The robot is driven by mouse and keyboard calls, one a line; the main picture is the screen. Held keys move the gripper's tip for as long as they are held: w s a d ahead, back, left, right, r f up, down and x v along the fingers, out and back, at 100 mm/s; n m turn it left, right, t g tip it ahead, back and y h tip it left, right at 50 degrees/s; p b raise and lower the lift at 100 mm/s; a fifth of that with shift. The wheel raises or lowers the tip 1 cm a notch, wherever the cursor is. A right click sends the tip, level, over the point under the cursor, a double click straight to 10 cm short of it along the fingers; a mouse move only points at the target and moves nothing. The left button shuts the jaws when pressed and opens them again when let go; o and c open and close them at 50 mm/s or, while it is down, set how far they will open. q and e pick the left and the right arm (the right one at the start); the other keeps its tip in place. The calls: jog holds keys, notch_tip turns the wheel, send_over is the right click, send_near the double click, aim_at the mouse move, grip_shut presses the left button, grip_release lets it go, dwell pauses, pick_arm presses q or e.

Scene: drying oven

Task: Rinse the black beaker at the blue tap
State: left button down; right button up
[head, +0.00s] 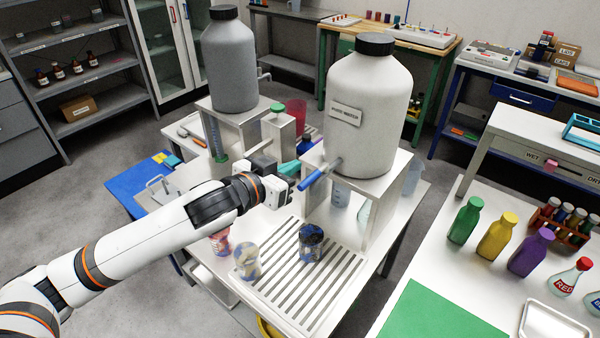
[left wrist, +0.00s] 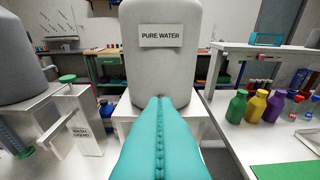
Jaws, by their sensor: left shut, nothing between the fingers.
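The black beaker (head: 311,243), dark with blue and tan patches, stands upright on the slatted drain rack (head: 335,275). The blue tap (head: 318,175) sticks out low on the white tank (head: 368,110), above and behind the beaker; no water stream shows. My left gripper (head: 288,169) is just left of the blue tap, its teal fingers shut and empty. I cannot tell whether they touch the tap. In the left wrist view the shut fingers (left wrist: 160,105) point at the tank labelled PURE WATER (left wrist: 162,70) and hide the tap. My right gripper is not in view.
A clear, smudged beaker (head: 246,260) and a reddish one (head: 220,242) stand left of the black beaker. A grey tank (head: 229,65) and a WASH LIQUID stand (left wrist: 75,125) are at the left. Coloured bottles (head: 497,236) occupy the right table.

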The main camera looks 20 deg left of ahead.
aim_at(300, 185)
pick_arm(q)
jog(key=x, duration=0.4)
jog(key=shift+r+p, duration=0.25)
jog(key=shift+p, duration=0.15)
jog(key=f, duration=0.3)
jog(key=shift+s, duration=0.2)
jog(key=shift+s+a+f, duration=0.1)
jog(key=shift+f, duration=0.6)
